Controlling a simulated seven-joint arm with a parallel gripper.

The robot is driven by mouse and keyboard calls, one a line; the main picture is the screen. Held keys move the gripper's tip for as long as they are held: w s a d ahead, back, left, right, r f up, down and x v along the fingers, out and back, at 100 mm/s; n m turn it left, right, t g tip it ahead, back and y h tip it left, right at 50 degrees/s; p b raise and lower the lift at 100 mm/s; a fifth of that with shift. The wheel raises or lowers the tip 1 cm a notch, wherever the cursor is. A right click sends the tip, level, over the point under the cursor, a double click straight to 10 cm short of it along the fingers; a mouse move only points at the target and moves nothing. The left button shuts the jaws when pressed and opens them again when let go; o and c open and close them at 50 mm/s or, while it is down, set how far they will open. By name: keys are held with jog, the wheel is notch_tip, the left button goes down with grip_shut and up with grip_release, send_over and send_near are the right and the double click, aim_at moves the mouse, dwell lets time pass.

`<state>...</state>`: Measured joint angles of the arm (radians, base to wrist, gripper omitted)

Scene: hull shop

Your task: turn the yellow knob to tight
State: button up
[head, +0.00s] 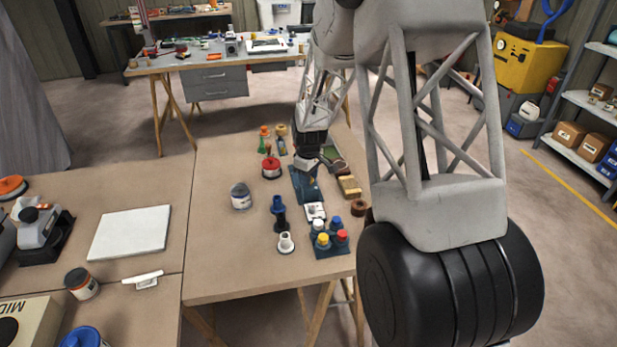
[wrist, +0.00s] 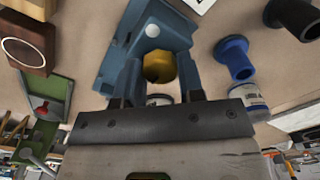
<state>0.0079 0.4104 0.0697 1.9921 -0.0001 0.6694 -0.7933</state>
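In the wrist view a yellow, faceted knob (wrist: 158,68) shows between the two fingers of my gripper (wrist: 157,80). It sits at a blue fixture (wrist: 165,22) that has a white round part. I cannot tell whether the fingers touch the knob or stand just clear of it. In the head view my gripper (head: 310,164) is down at the blue fixture (head: 305,188) on the wooden table, and the knob there is hidden. No tight mark can be read.
A blue tray (head: 333,251) with yellow, red and blue tops stands toward the front. A grey jar (head: 240,196), a red-topped spool (head: 271,168), a blue stand (head: 279,215) and a yellowish block (head: 349,186) are nearby. The table's front left (head: 225,270) is clear.

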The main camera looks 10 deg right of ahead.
jog(key=shift+c, duration=1.3)
